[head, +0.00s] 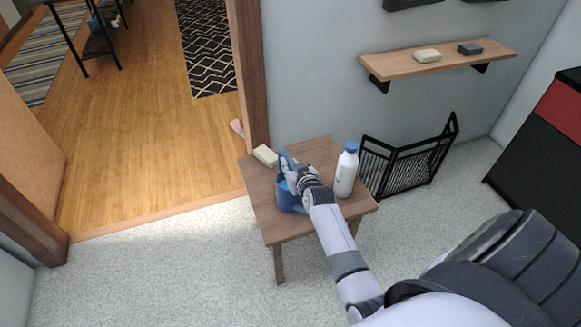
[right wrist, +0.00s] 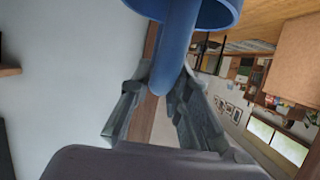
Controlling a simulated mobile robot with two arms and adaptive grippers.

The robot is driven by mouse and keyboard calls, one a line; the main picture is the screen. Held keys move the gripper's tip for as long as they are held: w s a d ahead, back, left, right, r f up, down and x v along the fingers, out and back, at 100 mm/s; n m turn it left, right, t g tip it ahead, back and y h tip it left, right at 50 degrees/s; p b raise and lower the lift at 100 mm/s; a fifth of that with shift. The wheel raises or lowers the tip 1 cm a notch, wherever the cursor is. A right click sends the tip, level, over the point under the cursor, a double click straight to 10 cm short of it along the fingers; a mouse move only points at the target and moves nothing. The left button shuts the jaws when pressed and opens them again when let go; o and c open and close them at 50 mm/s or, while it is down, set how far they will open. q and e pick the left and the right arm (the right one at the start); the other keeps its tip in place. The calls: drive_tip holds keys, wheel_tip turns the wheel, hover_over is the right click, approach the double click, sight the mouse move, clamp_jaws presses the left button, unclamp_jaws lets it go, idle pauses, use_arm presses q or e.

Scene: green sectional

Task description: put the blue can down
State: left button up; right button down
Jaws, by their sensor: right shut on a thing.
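The blue can (head: 285,201) is at the small wooden table (head: 287,229), over its left-middle part. I cannot tell whether its base touches the tabletop. My right gripper (head: 291,173) is shut on the can and hides part of it. In the right wrist view, the blue can's handle (right wrist: 176,45) runs down between the two fingers of my right gripper (right wrist: 160,92), and its round rim (right wrist: 215,15) shows at the top. My left gripper is not in view.
A white bottle with a blue cap (head: 346,173) stands on the table right of the can. A cream block (head: 265,155) lies at the back left. The table's front strip looks clear. Behind are a black rack (head: 408,166) and a wall shelf (head: 440,58).

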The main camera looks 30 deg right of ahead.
idle(0.3)
drive_tip(key=c, duration=2)
unclamp_jaws()
drive_tip(key=shift+f, duration=0.2)
drive_tip(key=o, duration=0.5)
drive_tip(key=shift+r, duration=0.15)
drive_tip(key=shift+s, duration=0.2)
drive_tip(key=shift+p+v, duration=0.8)
drive_tip(key=shift+v, duration=5.05)
